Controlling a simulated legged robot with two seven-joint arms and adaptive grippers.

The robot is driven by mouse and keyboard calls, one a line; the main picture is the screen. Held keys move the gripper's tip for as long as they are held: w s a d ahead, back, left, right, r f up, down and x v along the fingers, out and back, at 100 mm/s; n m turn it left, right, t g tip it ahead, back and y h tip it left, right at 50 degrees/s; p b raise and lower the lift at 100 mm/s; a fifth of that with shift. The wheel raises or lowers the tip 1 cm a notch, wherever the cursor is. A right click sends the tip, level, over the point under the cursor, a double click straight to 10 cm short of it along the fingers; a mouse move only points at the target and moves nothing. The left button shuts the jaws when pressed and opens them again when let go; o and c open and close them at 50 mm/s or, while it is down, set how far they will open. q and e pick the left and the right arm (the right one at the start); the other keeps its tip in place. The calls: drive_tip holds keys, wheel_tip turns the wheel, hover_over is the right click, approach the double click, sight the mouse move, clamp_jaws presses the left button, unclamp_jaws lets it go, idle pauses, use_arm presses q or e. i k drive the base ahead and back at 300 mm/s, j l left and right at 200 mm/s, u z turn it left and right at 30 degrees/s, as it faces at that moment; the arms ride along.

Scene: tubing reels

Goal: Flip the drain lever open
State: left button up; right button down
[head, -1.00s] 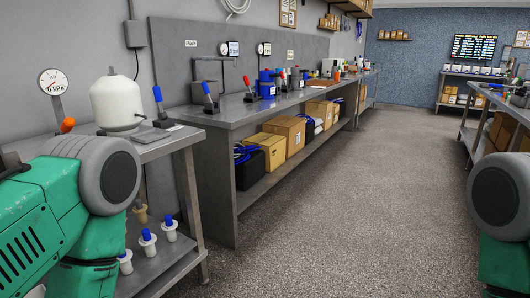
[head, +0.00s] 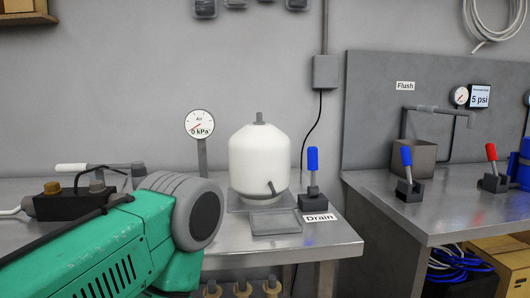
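The drain lever (head: 312,167) has a blue handle and stands upright on a small dark base, at the right end of the left bench. A white label reading "Drain" (head: 319,217) is in front of its base. A white tank (head: 259,158) stands just left of the lever, with a short spout over a shallow grey tray (head: 276,222). My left arm comes in from the lower left, and its green and grey links end left of the tray. Neither gripper shows in the head view.
An air gauge (head: 201,124) on a post stands left of the tank. The right bench (head: 446,212) carries another blue lever (head: 406,157), a red lever (head: 491,153), a "Flush" sign (head: 405,86) and a 5 psi display (head: 481,97). A gap separates the benches. The Drain bench's front right corner is clear.

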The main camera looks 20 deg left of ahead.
sight(313, 190)
drive_tip(key=i+l+u, duration=0.4)
drive_tip(key=l+u, duration=0.2)
drive_tip(key=i+l+u, duration=0.15)
drive_tip(key=l+u, duration=0.15)
drive_tip(key=i+l+u, duration=0.1)
drive_tip(key=l+u, duration=0.2)
drive_tip(key=l, duration=0.15)
drive_tip(key=l+u, duration=0.25)
drive_tip(key=l, duration=0.15)
